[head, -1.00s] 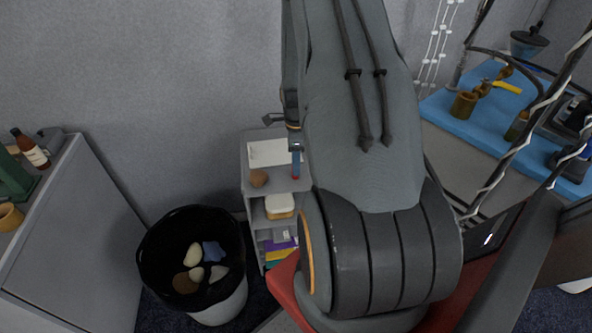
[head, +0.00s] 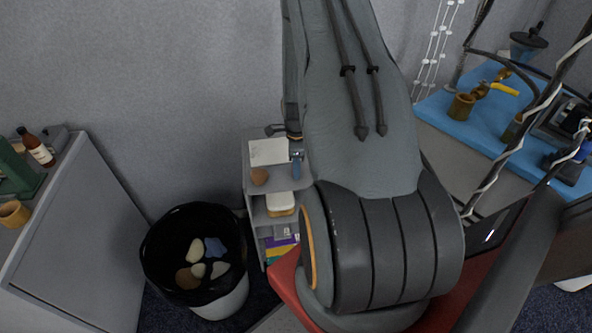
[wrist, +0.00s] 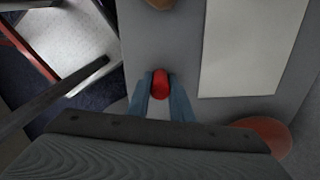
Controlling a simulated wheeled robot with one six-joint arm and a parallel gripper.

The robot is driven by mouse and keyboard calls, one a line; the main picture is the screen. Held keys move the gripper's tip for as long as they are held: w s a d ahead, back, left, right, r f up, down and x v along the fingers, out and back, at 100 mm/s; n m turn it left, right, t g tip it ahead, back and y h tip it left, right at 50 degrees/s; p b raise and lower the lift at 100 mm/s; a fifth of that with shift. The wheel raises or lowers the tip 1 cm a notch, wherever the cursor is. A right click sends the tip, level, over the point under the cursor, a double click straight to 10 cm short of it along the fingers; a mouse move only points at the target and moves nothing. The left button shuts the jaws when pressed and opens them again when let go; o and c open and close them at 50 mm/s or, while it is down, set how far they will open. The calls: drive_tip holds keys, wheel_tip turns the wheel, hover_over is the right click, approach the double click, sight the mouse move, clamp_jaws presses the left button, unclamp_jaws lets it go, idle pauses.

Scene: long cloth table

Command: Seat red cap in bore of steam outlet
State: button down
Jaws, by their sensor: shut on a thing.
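The red cap (wrist: 160,84) shows in the wrist view between the tips of two blue fingers. My gripper (wrist: 160,88) is shut on it, over the grey top of a small shelf unit (wrist: 170,40). I cannot tell the height of the cap above that top. In the head view my gripper (head: 298,170) hangs small beside my big arm link, at the right part of the shelf top, and the cap cannot be made out. I cannot surely identify the steam outlet in either view.
A white sheet (head: 268,152) and a brown lump (head: 259,176) are on the shelf top. A black-lined bin (head: 160,250) stands left of the shelf. At right, a blue mat (head: 440,110) bears brass fittings, a yellow-handled valve (head: 503,88) and dark devices. A cabinet (head: 80,220) stands far left.

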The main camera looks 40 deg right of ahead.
drive_tip(key=shift+r, duration=0.1)
wheel_tip(320, 180, up, 10)
drive_tip(key=b, duration=0.3)
drive_tip(key=w+a+f+n, duration=0.1)
drive_tip(key=a+f+n, duration=0.1)
drive_tip(key=a+n, duration=0.6)
drive_tip(key=w+a+f+n+b, duration=0.1)
drive_tip(key=w+a+n, duration=0.1)
drive_tip(key=a+n, duration=0.7)
drive_tip(key=w+a+f+n, duration=0.1)
drive_tip(key=a+f+n, duration=0.1)
drive_tip(key=a+n, duration=0.7)
drive_tip(key=shift+w+a+f+b, duration=0.3)
drive_tip(key=shift+w+a+b, duration=0.1)
drive_tip(key=shift+a, duration=0.85)
drive_tip(key=shift+s+d, duration=0.1)
